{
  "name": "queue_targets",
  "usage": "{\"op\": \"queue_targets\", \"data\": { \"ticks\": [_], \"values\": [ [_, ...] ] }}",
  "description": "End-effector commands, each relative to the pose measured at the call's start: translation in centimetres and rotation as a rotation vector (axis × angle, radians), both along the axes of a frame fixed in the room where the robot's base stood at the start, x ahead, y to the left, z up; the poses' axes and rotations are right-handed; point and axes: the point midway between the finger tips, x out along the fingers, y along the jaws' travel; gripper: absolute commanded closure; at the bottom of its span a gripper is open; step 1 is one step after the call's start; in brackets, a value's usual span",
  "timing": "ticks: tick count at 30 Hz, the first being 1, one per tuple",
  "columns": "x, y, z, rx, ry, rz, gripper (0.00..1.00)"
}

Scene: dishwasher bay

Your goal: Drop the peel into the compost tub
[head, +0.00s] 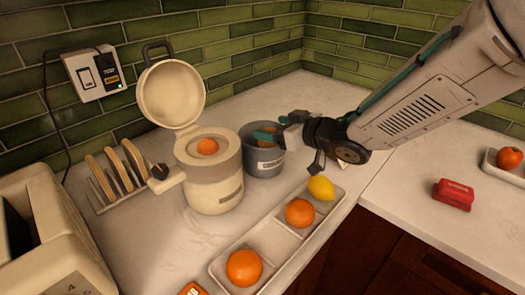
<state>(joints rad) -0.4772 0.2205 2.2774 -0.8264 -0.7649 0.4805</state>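The grey tub (265,165) with a white label stands on the counter just right of the cream juicer (215,185). My gripper (268,137) reaches in from the right, with a teal-tipped finger at the tub's mouth. An orange-brown patch, possibly peel (269,129), shows at the tub's far inner side by that finger. I cannot tell whether it is held or lies in the tub. The finger opening is hidden at this angle. The juicer's lid is up, and a small orange piece (207,147) sits on its top.
A white divided tray (268,240) in front holds two oranges (299,213) and a lemon (321,188). A rack with toast (115,170) and a cream appliance (50,235) stand left. A red box (454,195) lies on the right counter. The counter behind the tub is clear.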

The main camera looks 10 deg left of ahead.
Motion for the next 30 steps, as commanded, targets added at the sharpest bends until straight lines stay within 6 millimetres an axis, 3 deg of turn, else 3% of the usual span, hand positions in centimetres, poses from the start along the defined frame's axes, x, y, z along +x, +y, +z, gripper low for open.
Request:
{"op": "queue_targets", "data": {
  "ticks": [11,22,30],
  "values": [
    [-0.2,-0.4,0.2,0.0,0.0,-0.001,0.14],
    [-2.9,-5.2,1.9,0.001,-0.002,-0.003,0.14],
    [-3.8,-6.5,2.3,-0.001,0.001,0.0,0.14]
  ]
}}
